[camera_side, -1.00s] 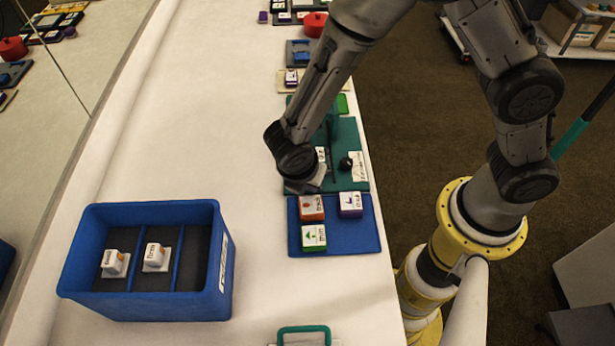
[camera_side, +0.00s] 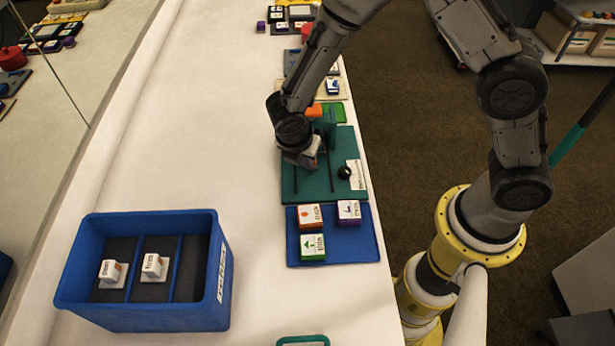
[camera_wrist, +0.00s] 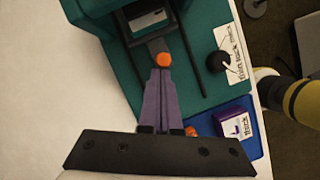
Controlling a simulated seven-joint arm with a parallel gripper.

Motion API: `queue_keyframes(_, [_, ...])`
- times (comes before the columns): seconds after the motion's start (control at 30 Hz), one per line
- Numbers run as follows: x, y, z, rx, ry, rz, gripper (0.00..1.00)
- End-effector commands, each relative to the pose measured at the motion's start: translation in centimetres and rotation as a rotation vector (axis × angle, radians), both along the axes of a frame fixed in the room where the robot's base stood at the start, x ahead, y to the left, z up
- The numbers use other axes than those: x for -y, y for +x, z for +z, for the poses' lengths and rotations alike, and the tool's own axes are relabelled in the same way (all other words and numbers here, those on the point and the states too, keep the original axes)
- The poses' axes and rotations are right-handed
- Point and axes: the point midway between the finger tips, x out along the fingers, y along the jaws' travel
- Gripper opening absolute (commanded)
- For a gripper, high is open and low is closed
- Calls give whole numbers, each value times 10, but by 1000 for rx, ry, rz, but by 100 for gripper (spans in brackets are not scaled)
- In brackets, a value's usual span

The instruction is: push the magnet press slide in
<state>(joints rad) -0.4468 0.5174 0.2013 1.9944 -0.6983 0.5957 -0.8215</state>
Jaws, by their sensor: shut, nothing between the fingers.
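My gripper (camera_wrist: 161,72) is shut and empty. Its fingertips are at the orange knob and seem to touch it; exact contact cannot be told. In the side view my wrist hides the slide.
A blue mat (camera_side: 345,243) with orange, green and purple blocks lies near the press. A blue divided crate (camera_side: 143,318) with two white pieces stands at left. Beyond the press are a green pad and other small stations. The white table is clear between crate and press.

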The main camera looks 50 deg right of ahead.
Motion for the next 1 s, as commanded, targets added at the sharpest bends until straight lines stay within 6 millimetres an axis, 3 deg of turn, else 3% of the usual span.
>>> queue_keyframes(0.53, [6, 5, 5, -1, -5, 0, 0])
queue_keyframes(1.0, [-25, -4, 76, 4, 3, 2, 0])
